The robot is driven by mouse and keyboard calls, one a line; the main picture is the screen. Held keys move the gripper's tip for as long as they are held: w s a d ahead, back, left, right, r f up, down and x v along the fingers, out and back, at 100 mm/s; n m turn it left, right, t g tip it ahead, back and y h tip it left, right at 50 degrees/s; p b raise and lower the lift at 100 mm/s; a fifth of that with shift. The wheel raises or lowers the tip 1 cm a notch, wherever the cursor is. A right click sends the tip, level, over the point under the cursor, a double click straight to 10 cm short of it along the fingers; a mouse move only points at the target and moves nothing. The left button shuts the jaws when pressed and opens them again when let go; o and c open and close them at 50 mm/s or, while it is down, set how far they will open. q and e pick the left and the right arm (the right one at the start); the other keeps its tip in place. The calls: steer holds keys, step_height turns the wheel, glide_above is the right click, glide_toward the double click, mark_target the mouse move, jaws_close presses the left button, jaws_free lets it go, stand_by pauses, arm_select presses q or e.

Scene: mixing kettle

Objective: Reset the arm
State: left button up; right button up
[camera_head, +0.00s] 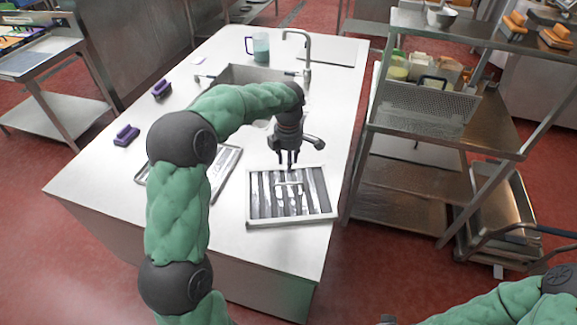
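My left arm (180,205) is sleeved in green and reaches in from the lower left, over the white counter.
The white counter (110,178) holds a sink (240,75), a tap (308,60), a jug (261,46), two purple brushes (126,136) and a second tray (232,158), partly behind my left arm. A metal shelf rack (440,135) with a wire basket (425,105) stands to the right.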

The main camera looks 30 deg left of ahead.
arm_select(q)
steer(key=shift+r, duration=0.6)
steer(key=shift+r, duration=0.1)
